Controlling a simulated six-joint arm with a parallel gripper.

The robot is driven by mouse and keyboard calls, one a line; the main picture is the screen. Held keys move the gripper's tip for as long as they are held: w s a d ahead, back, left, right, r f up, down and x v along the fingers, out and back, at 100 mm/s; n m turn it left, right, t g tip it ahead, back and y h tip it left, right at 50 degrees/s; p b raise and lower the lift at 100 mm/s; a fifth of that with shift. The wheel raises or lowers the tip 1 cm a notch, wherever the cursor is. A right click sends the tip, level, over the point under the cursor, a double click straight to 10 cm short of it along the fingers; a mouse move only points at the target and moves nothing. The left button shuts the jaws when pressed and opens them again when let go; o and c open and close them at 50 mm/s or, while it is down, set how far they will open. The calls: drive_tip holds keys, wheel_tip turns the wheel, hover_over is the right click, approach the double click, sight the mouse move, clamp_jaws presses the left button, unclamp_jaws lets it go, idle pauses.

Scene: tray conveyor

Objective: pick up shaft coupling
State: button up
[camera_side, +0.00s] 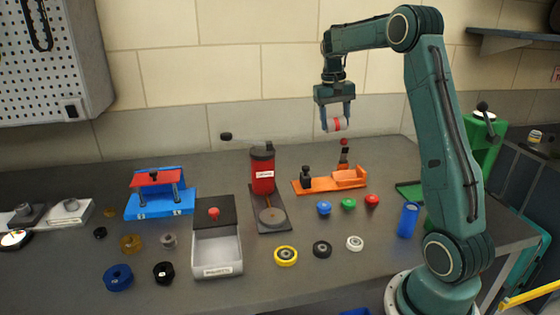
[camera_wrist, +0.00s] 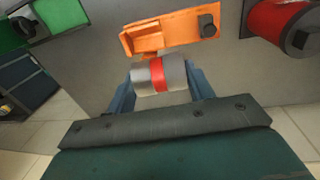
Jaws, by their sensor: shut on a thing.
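The shaft coupling (camera_side: 337,125) is a short silver cylinder with a red band around its middle. My gripper (camera_side: 335,120) is shut on it and holds it in the air, well above the table, with the coupling lying roughly sideways between the fingers. In the wrist view the coupling (camera_wrist: 160,77) sits between the two blue-grey fingers of my gripper (camera_wrist: 160,85). The fingers cover parts of its ends.
Below stands an orange fixture (camera_side: 330,181) with a black knob. A red canister press (camera_side: 263,172), a grey tray (camera_side: 217,250), a blue fixture (camera_side: 160,200) and several wheels and buttons lie on the table. A blue cylinder (camera_side: 408,220) stands near my base.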

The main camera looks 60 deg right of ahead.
drive_tip(key=shift+r, duration=1.2)
